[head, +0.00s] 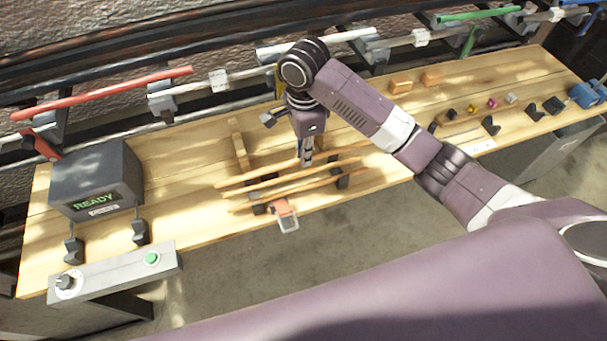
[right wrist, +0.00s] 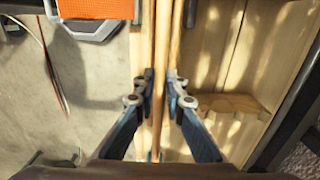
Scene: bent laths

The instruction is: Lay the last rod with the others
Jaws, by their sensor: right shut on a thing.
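My right gripper (head: 306,160) is low over the bench, shut on a thin wooden rod (head: 240,181), the farthest one of a small group. In the right wrist view the rod (right wrist: 163,75) runs lengthwise between the two fingers. Other slender wooden rods (head: 325,181) lie roughly parallel on the near side, across dark supports (head: 340,178). In the wrist view a neighbouring rod (right wrist: 148,35) runs close beside the held one. I cannot tell whether the held rod touches the supports. My left gripper is not in view.
An orange clamp-like part (head: 282,207) sits at the bench's front edge by the rods. A notched wooden strip (head: 239,145) lies behind. A grey box reading READY (head: 96,180) stands left, above a panel with a green button (head: 152,258). Small blocks (head: 400,86) lie at the back right.

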